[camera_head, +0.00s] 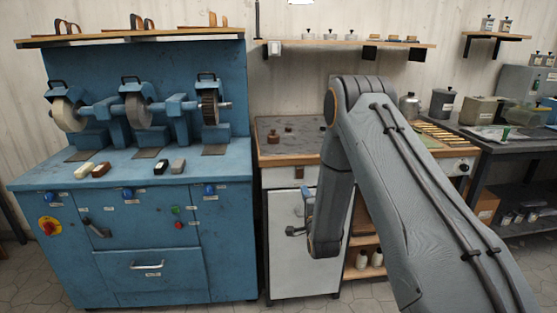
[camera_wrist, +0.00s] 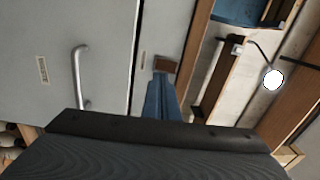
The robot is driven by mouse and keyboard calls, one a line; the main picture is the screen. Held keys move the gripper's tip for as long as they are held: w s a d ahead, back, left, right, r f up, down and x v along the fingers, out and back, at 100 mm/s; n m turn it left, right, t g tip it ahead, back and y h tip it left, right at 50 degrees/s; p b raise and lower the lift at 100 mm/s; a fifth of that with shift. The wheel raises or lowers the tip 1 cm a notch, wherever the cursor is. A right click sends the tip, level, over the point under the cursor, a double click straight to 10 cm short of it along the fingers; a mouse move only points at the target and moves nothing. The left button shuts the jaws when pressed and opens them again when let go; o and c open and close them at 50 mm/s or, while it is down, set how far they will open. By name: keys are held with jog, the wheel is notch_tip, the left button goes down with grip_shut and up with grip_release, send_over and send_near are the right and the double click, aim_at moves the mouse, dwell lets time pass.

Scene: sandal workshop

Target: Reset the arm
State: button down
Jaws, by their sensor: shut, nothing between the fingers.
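My gripper (camera_head: 305,192) hangs at the end of my folded arm, in front of the pale cabinet (camera_head: 283,245) in the head view. Its blue fingers point up and are small there. The fingers are shut and hold nothing. They appear apart from the cabinet, though the gap is hard to judge.
A blue grinding bench (camera_head: 145,165) stands at the left. A worktop (camera_head: 283,151) with small items is behind my arm. A dark bench (camera_head: 515,140) with containers stands at the right. In the wrist view, a door handle (camera_wrist: 80,75) shows on a pale panel.

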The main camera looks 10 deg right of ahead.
jog(key=s+r+n+g, duration=0.3)
jog(key=s+n+g, duration=0.5)
jog(key=s, duration=1.4)
jog(key=s+r+n+g, duration=0.4)
jog(key=s+n+g, duration=0.5)
jog(key=s, duration=1.3)
jog(key=shift+a+g, duration=0.2)
jog(key=shift+g, duration=0.6)
